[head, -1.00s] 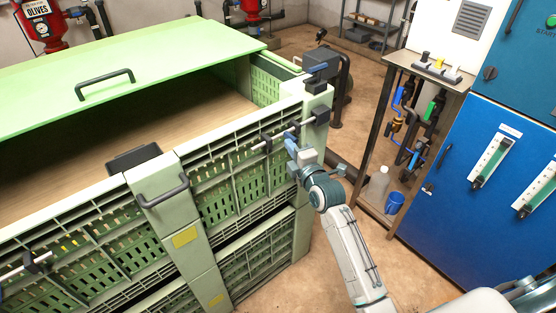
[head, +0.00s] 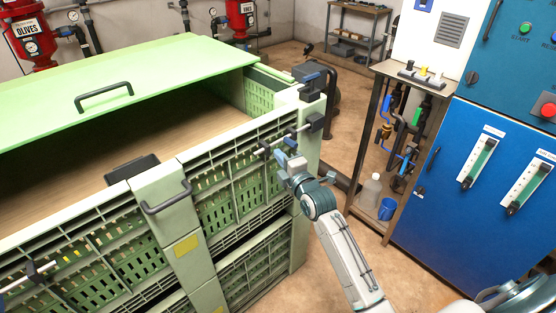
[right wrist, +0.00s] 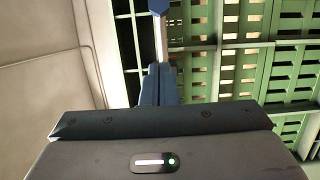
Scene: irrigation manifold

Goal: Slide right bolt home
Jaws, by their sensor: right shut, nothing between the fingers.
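The right bolt (head: 301,131) is a thin grey rod with dark blocks, on the upper front wall of the green crate near its right corner. My right gripper (head: 280,157) is shut and empty, just below the bolt. In the right wrist view its blue fingers (right wrist: 157,86) are together, pointing at the crate's slats. A pale metal stem (right wrist: 160,40) with a blue end shows just past the fingertips. I cannot tell whether they touch it.
The green lid (head: 130,75) covers the back of the crate (head: 182,215). Another bolt (head: 38,269) sits at the front left. A dark block (head: 312,74) tops the right corner.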

